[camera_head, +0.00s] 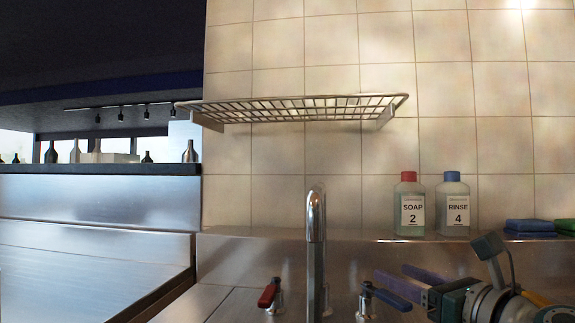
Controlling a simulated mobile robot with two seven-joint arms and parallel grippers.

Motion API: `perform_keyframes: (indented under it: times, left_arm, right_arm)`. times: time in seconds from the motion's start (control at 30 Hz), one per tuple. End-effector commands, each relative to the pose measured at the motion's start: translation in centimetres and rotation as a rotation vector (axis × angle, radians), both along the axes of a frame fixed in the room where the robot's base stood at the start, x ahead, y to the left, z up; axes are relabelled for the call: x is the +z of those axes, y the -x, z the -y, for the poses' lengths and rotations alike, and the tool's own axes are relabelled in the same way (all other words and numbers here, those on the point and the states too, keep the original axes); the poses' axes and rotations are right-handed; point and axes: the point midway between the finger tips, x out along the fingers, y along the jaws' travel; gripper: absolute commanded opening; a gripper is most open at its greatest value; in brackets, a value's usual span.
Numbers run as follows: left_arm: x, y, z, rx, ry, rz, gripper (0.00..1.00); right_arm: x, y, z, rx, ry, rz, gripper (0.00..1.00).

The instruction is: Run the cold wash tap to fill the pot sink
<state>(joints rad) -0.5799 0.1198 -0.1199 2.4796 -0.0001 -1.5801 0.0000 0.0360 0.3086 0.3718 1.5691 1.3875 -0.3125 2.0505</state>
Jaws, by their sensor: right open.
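The tap with the blue lever (388,299), the cold one by its colour, stands right of the tall chrome spout (316,240). The tap with the red lever (269,294) stands left of the spout. My right gripper (391,272) comes in from the lower right. Its jaws are open and empty, pointing left, and in the picture they lie just above and behind the blue lever. I cannot tell whether they touch it. The sink basin is below the picture, and no water shows at the spout. My left gripper is not in view.
A soap bottle (409,206) and a rinse bottle (453,206) stand on the steel ledge (260,246), with folded blue cloths (529,226) to the right. A wire rack (300,108) hangs on the tiled wall. A steel counter (90,270) lies at left.

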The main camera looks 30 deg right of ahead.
Motion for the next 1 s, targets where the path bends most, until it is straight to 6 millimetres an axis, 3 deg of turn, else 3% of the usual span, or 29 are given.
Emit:
perform_keyframes:
  times: [0.03, 0.1, 0.3, 0.5, 0.7, 1.0]
  left_arm:
    - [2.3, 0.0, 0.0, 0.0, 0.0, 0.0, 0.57]
    - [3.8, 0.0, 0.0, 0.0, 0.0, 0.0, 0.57]
    - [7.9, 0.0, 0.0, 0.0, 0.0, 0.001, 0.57]
    - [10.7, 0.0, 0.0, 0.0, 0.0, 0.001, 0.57]
    - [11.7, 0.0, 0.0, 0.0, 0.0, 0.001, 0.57]
    - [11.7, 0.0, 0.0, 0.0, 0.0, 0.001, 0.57]
  right_arm:
    - [2.5, 0.0, 0.0, 0.0, 0.001, 0.001, 0.57]
    - [4.3, 0.0, 0.0, 0.0, 0.0, 0.002, 0.57]
    - [9.4, 0.0, 0.0, 0.0, -0.001, 0.003, 0.57]
    - [13.5, 0.0, 0.0, 0.0, 0.0, 0.001, 0.57]
    - [15.4, 0.0, 0.0, 0.0, -0.001, 0.001, 0.57]
    - [15.5, 0.0, 0.0, 0.0, 0.0, 0.0, 0.57]
